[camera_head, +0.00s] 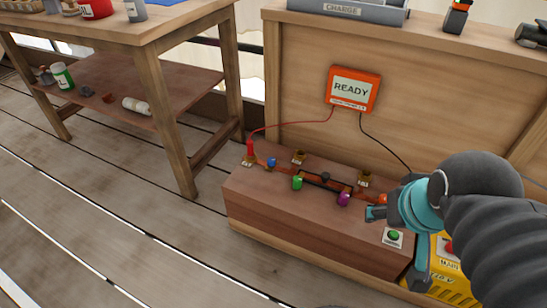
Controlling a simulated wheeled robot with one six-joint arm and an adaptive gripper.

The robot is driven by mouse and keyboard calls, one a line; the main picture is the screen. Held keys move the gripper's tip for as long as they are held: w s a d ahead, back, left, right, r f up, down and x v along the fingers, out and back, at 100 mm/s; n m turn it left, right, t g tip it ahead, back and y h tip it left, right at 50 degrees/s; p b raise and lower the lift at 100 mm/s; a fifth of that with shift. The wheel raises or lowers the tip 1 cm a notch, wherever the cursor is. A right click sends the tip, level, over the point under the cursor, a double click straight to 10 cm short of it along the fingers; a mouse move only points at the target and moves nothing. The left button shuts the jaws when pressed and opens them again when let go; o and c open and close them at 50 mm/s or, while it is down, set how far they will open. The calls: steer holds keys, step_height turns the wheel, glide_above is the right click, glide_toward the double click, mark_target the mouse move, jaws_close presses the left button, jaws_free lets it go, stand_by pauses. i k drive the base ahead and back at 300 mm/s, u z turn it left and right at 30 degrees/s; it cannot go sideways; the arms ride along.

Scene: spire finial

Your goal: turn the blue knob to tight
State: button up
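The blue knob (271,162) is small and round. It sits near the left end of the wooden box's top, just right of a red clip (250,149). My gripper (396,248) is at the right, over the right end of the box and well apart from the blue knob. Its teal fingers are spread and nothing shows between them. Any mark for tight on the knob is too small to read.
The box (310,225) also bears a green knob (297,183), a purple knob (344,199), brass fittings and a green button (394,236). A red wire and a black wire run to an orange READY display (352,90). A workbench (150,25) stands at the left.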

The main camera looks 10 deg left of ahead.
mark_target(271, 161)
steer(key=z, duration=0.05)
steer(key=k, duration=1.1)
steer(key=u, duration=1.15)
steer(key=i, duration=1.4)
steer(key=z, duration=0.65)
steer(key=i, duration=0.45)
steer(key=z, duration=0.45)
